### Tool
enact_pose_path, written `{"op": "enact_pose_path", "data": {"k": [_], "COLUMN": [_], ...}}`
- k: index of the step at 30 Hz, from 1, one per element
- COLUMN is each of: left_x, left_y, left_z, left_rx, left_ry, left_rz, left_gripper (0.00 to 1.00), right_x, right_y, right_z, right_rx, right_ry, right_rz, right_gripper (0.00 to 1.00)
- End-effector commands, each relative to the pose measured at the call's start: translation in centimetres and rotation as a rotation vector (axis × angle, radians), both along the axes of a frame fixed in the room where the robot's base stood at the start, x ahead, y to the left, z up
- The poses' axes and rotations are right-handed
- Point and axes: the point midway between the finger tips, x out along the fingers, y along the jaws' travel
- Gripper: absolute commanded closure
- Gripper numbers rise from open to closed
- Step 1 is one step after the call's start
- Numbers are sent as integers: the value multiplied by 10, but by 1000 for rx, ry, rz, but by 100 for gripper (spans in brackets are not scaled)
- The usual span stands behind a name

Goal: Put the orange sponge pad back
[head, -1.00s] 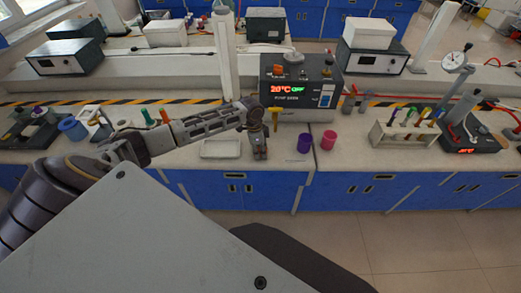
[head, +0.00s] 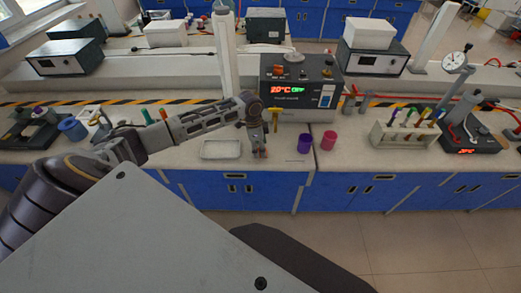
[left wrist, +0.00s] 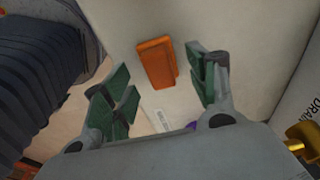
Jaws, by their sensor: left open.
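The orange sponge pad (left wrist: 153,63) lies on the pale bench top in the left wrist view, between and a little beyond my open fingers. My left gripper (left wrist: 160,80) has its green-padded fingers spread to either side of the pad, with nothing held. In the head view my left gripper (head: 259,153) points down over the bench, right of a white tray (head: 221,150). A small reddish patch shows at its tips there; the pad is mostly hidden by the gripper. My right gripper is not in view.
A bath unit with a lit display (head: 300,88) stands behind my gripper, its brass tap (left wrist: 304,138) close on the right. A purple cup (head: 305,143) and a pink cup (head: 329,140) stand to the right. A test tube rack (head: 405,137) is farther right.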

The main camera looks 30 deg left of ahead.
Motion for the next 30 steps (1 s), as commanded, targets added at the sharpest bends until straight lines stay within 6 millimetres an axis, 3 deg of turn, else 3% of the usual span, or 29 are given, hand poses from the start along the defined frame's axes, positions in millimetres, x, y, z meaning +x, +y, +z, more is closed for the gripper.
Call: {"op": "enact_pose_path", "data": {"k": [18, 30], "left_x": [-6, -7], "left_y": [11, 13], "left_z": [84, 97], "left_rx": [1, 1], "left_ry": [-1, -1], "left_rz": [0, 0], "left_gripper": [42, 42], "right_x": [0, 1], "right_y": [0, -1], "right_z": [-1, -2], "right_rx": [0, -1], "right_ry": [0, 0], "right_rz": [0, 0], "right_gripper": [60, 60]}}
